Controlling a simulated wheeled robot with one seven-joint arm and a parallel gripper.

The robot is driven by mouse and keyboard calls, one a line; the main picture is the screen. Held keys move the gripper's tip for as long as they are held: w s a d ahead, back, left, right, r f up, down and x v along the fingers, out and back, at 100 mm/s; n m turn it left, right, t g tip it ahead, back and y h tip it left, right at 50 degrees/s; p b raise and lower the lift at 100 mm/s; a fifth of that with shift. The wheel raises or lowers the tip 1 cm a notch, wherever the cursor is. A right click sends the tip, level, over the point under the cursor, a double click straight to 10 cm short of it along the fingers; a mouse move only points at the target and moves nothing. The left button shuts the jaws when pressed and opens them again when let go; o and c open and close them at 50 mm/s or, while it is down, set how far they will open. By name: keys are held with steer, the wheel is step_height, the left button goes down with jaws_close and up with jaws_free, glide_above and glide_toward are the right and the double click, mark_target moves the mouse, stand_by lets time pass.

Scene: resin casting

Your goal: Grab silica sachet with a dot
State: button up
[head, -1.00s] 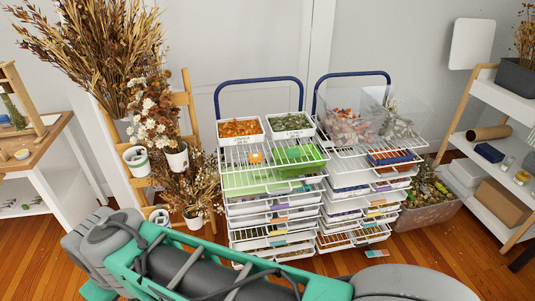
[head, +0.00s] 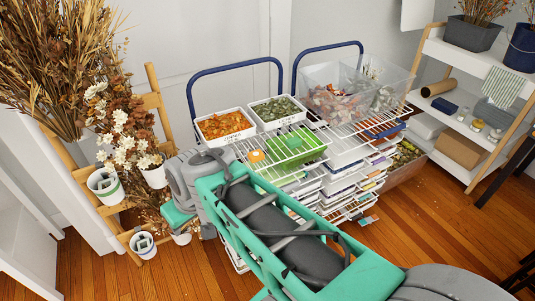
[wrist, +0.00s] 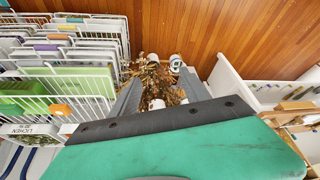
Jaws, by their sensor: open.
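No silica sachet with a dot can be made out for certain. In the head view, a white pot (head: 104,186) on the wooden ladder shelf and a lower white pot (head: 143,246) hold small pale and dark pieces, too small to tell apart. In the wrist view my gripper (wrist: 160,92) is open, its two grey fingers apart with nothing held. Dried flowers and several white pots, one of them with a dark rim pattern (wrist: 176,63), show beyond and between the fingers. In the head view my arm hides most of the gripper, which is beside the ladder.
A wire-shelf cart (head: 300,150) carries a tray of orange pieces (head: 225,125), a tray of green lichen (head: 275,110) and a green bin (head: 297,145). Large dried bunches (head: 50,75) crowd the left. A white shelf unit (head: 470,110) stands right. Wooden floor (head: 430,225) is open at right.

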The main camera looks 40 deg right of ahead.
steer(key=shift+o, duration=1.4)
steer(key=w+d+f+t+b, duration=0.2)
steer(key=w+d+f+b, duration=0.2)
steer(key=d, duration=0.5)
steer(key=w+f, duration=0.2)
steer(key=w, duration=0.1)
steer(key=shift+d+m+t, duration=0.3)
steer(key=shift+t, duration=0.1)
steer(key=shift+o, duration=0.7)
steer(key=w+d+f+t+b, duration=0.1)
steer(key=w+d+t+b, duration=0.1)
steer(key=d, duration=0.5)
steer(key=shift+f+m+h+b, duration=0.3)
steer(key=shift+f+m+h, duration=0.05)
steer(key=shift+m+h, duration=0.05)
steer(key=m+t+h+b, duration=0.2)
steer(key=t+h+b, duration=0.1)
steer(key=t, duration=0.1)
glide_toward(256, 154)
steer(key=w+f, duration=0.1)
steer(key=x, duration=0.7)
steer(key=shift+w+d+r+p, duration=0.15)
steer(key=shift+w+d+p, duration=0.15)
steer(key=shift+w, duration=0.15)
